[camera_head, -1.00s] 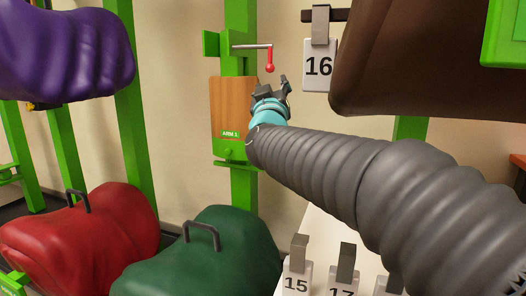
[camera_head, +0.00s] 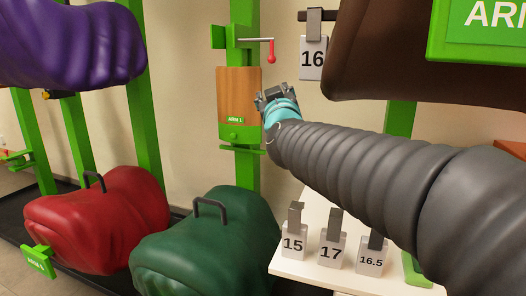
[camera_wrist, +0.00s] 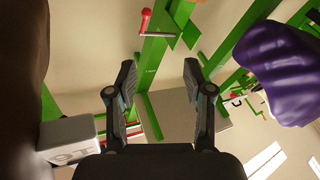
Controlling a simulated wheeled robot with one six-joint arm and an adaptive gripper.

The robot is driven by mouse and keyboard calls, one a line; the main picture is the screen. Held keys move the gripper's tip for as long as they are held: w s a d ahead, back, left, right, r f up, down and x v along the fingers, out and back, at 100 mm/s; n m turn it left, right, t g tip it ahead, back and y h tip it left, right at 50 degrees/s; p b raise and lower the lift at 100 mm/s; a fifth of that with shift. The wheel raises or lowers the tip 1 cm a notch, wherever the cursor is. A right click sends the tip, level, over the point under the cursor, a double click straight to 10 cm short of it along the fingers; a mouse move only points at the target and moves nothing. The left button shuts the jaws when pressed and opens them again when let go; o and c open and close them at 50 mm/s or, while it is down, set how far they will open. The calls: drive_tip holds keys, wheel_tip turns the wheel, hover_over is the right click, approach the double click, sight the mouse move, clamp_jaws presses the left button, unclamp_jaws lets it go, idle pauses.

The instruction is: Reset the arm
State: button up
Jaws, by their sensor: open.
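My gripper (camera_head: 277,95) is at the end of my grey-sleeved arm in the head view, in front of the wall and just right of the wooden panel labelled ARM 1 (camera_head: 238,95). In the wrist view my gripper (camera_wrist: 158,85) shows two dark fingers standing well apart with nothing between them. It is open and empty. A green post (camera_wrist: 165,50) is beyond the fingers.
A red-handled lever (camera_head: 271,52) sticks out above the panel. A 16 tag (camera_head: 312,58) hangs close by, beside a brown saddle (camera_head: 385,70). Purple (camera_head: 70,45), red (camera_head: 105,215) and green (camera_head: 205,250) saddles are at left. Tags 15, 17 and 16.5 stand on a white table (camera_head: 300,272).

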drive_tip(key=s+d+f+m+g+p, duration=0.1)
drive_tip(key=s+d+f+g, duration=0.3)
drive_tip(key=s+f, duration=0.5)
drive_tip(key=s+d+f+m+g+h+p, duration=0.1)
drive_tip(key=s+d+f+m+g+p, duration=0.1)
drive_tip(key=s+d+f+g, duration=0.3)
drive_tip(key=s+d+f+m+g+p, duration=0.2)
drive_tip(key=s+d+f+g, duration=0.2)
drive_tip(key=s+f, duration=1)
drive_tip(key=s+g, duration=0.1)
drive_tip(key=s, duration=0.3)
drive_tip(key=shift+s+d+g+h, duration=0.25)
drive_tip(key=shift+s+g+h, duration=0.05)
drive_tip(key=shift+s+h, duration=0.1)
drive_tip(key=shift+w, duration=0.1)
